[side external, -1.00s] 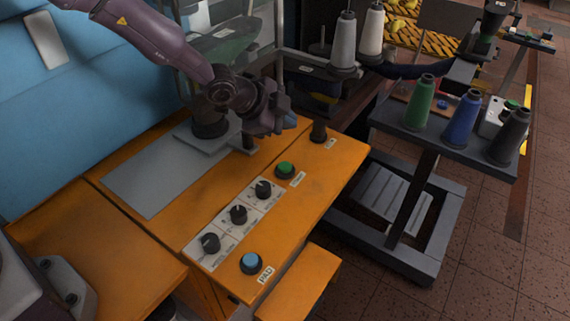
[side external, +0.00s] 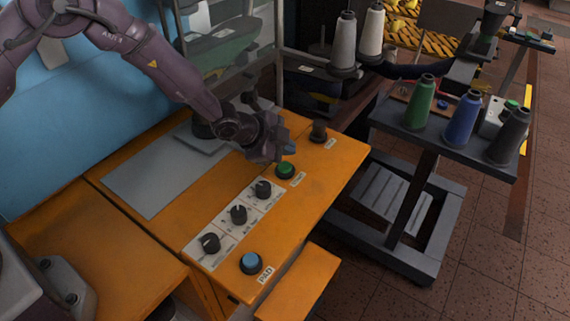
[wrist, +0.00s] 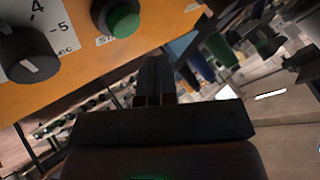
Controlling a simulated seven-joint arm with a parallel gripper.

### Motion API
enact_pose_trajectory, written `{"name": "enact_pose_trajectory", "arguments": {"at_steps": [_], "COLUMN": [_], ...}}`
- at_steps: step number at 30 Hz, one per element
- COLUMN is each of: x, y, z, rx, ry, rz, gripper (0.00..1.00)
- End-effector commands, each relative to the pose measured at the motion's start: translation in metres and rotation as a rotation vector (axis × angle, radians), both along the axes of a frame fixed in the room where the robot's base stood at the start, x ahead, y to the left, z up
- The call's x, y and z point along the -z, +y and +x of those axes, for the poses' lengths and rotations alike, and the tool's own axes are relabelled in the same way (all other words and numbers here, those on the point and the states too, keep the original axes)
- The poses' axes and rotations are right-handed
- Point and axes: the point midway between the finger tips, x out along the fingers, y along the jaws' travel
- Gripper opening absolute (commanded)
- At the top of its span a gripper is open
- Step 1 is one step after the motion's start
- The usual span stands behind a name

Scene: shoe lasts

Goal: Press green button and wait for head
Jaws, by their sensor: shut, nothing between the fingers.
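The green button (side external: 285,169) sits in a dark ring on the orange panel, beyond the row of black knobs. It also shows at the top of the wrist view (wrist: 124,21). My gripper (side external: 288,150) is just above and behind the button in the side view, apart from it as far as I can tell. In the wrist view my fingers (wrist: 152,62) are together and empty, pointing toward the panel, a little below and right of the button. The head is not clearly identifiable; a grey plate (side external: 160,175) and dark post stand behind my wrist, partly hidden.
Several black knobs (side external: 238,214) and a blue button (side external: 251,263) line the orange panel (side external: 225,275). A dark cylinder (side external: 318,131) stands beyond the green button. A dark cart with thread cones (side external: 462,117) stands at the right. The space above the panel's front is clear.

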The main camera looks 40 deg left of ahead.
Motion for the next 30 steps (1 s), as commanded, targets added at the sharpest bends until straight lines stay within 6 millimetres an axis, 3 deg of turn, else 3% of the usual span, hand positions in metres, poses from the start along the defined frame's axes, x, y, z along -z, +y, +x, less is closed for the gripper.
{"name": "enact_pose_trajectory", "arguments": {"at_steps": [8, 30], "x": [0.016, 0.016], "y": [0.000, 0.000], "z": [0.000, 0.000], "rx": [0.001, 0.000], "ry": [-0.002, 0.000], "rz": [0.000, 0.000], "gripper": [0.00, 0.00]}}
